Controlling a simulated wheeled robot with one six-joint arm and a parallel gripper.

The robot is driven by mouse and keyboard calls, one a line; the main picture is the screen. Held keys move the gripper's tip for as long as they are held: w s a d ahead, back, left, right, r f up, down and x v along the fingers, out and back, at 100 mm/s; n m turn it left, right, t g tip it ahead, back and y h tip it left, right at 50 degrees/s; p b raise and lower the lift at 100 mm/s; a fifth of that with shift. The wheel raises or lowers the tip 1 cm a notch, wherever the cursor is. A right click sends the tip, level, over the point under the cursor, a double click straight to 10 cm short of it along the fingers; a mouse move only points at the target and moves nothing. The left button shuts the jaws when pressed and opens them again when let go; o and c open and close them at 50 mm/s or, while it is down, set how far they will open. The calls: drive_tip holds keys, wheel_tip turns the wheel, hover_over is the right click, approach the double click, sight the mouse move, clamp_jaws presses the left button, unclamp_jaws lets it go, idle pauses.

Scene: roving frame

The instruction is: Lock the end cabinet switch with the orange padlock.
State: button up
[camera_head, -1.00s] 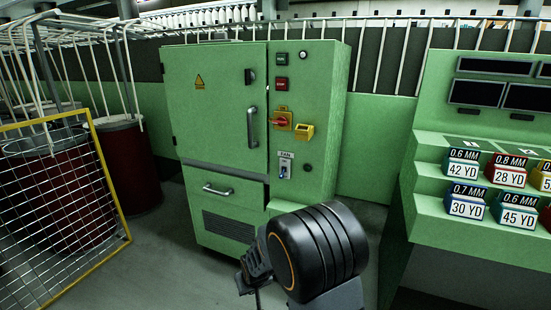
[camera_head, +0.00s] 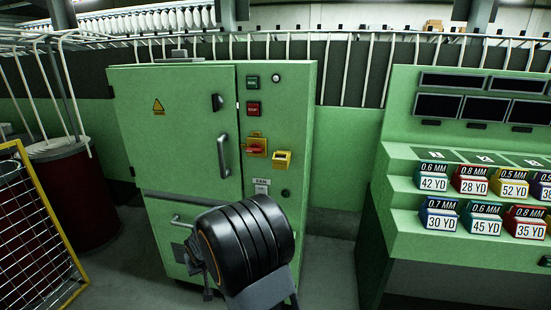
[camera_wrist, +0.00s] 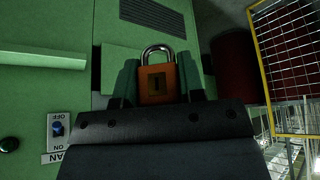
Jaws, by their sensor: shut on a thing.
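The orange padlock (camera_wrist: 157,84) is between the two fingers of my gripper (camera_wrist: 158,78) in the wrist view, its silver shackle pointing away from the gripper. The gripper is shut on its body. I cannot tell if the shackle is locked. The green cabinet (camera_head: 180,120) stands ahead in the head view. On its right-hand panel is a switch (camera_head: 256,146) with a red handle on a yellow plate, handle roughly level. The padlock is apart from this switch, which is not in the wrist view. My arm hides the gripper's fingers and padlock in the head view.
A blue fan switch (camera_wrist: 57,128) shows in the wrist view. A yellow-framed mesh panel (camera_head: 45,240) and dark red drum (camera_head: 75,195) stand left; a green console (camera_head: 410,230) stands right.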

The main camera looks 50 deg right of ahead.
drive_tip(key=s+d+r+m+h+p, duration=0.1)
drive_tip(key=d+r+m+h+p, duration=0.1)
drive_tip(key=d+r+p, duration=0.4)
drive_tip(key=s+d+r+m+h+p, duration=0.2)
drive_tip(key=d+r+m+p, duration=0.2)
drive_tip(key=d+r, duration=0.9)
drive_tip(key=s+d+r+m+h+p, duration=0.1)
drive_tip(key=d+r+p, duration=0.7)
drive_tip(key=r, duration=1)
drive_tip(key=shift+s+d+r+m+h, duration=0.25)
drive_tip(key=shift+d+r+m+h, duration=0.1)
drive_tip(key=shift+d+m+h, duration=0.55)
drive_tip(key=shift+f+b, duration=0.2)
drive_tip(key=shift+b, duration=0.4)
drive_tip(key=b, duration=0.4)
hover_over(280, 160)
drive_tip(key=shift+w+d+f, duration=0.1)
drive_tip(key=shift+w+f, duration=0.05)
drive_tip(key=shift+f, duration=2.3)
drive_tip(key=shift+b, duration=0.75)
drive_tip(key=shift+w+d+f+b, duration=0.1)
drive_tip(key=shift+d+f+b, duration=0.05)
drive_tip(key=shift+f+b, duration=0.25)
drive_tip(key=shift+w+d+f+b, duration=0.1)
drive_tip(key=shift+f+b, duration=0.15)
drive_tip(key=shift+f, duration=0.2)
drive_tip(key=o, duration=1)
drive_tip(key=shift+c, duration=0.2)
